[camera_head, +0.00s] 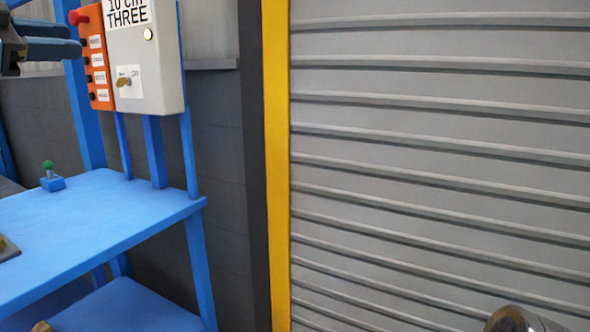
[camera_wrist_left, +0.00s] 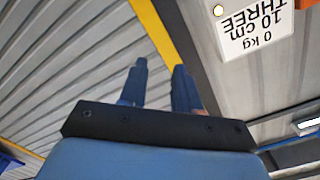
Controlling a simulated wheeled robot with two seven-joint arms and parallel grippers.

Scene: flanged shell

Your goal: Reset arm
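My left gripper (camera_head: 72,40) comes in at the top left of the head view, in the air above the blue workbench and left of the control boxes. In the left wrist view its two blue fingers (camera_wrist_left: 159,82) stand apart with nothing between them, so it is open and empty. My right gripper is not seen in either view.
The blue workbench (camera_head: 120,215) holds a small blue block with a green knob (camera_head: 50,178). An orange button box (camera_head: 93,60) and a white panel (camera_head: 150,60) stand above its back edge; the panel also shows in the left wrist view (camera_wrist_left: 250,30). A yellow post (camera_head: 275,170) borders a grey shutter (camera_head: 440,150).

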